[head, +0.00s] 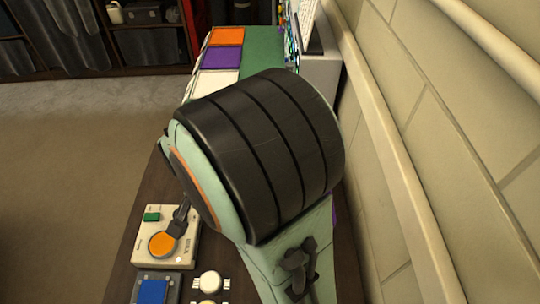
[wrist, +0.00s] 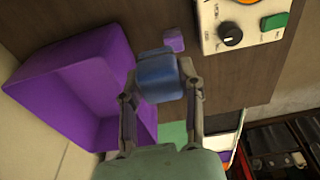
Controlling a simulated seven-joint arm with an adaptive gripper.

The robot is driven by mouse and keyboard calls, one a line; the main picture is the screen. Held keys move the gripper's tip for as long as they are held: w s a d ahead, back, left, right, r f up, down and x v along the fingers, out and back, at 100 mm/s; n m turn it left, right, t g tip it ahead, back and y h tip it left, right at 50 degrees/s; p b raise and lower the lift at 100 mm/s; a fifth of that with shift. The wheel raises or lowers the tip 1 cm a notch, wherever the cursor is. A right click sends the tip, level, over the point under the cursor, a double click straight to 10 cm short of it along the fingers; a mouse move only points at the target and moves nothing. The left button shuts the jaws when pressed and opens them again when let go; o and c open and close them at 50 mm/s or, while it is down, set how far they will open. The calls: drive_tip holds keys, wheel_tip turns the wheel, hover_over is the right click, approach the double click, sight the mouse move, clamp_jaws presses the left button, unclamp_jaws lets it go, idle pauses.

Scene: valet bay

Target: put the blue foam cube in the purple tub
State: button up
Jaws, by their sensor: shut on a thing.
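The blue foam cube (wrist: 161,77) is between the two fingers of my gripper (wrist: 162,88) in the wrist view, and my gripper is shut on it. The purple tub (wrist: 60,88) lies just left of the cube and gripper in the wrist view, its open inside showing. The cube appears outside the tub, beside its right wall; its height over the table is hard to tell. In the head view my arm hides the cube and nearly all of the tub.
A small purple block (wrist: 174,40) is on the brown table beyond the cube. A pale control box (head: 165,237) with orange and green buttons and a dark knob (wrist: 231,33) stands nearby. A blue-topped device (head: 152,291) is at the bottom. A wall (head: 460,150) runs along the right.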

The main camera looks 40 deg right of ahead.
drive_tip(key=s+d, duration=0.3)
drive_tip(key=d, duration=0.6)
drive_tip(key=s+d, duration=0.3)
drive_tip(key=d, duration=0.5)
drive_tip(key=f, duration=1.4)
drive_tip(key=shift+s+d+f, duration=0.2)
drive_tip(key=shift+s+d, duration=0.05)
drive_tip(key=shift+d, duration=0.1)
drive_tip(key=shift+f, duration=0.35)
drive_tip(key=shift+f, duration=0.1)
drive_tip(key=o, duration=0.8)
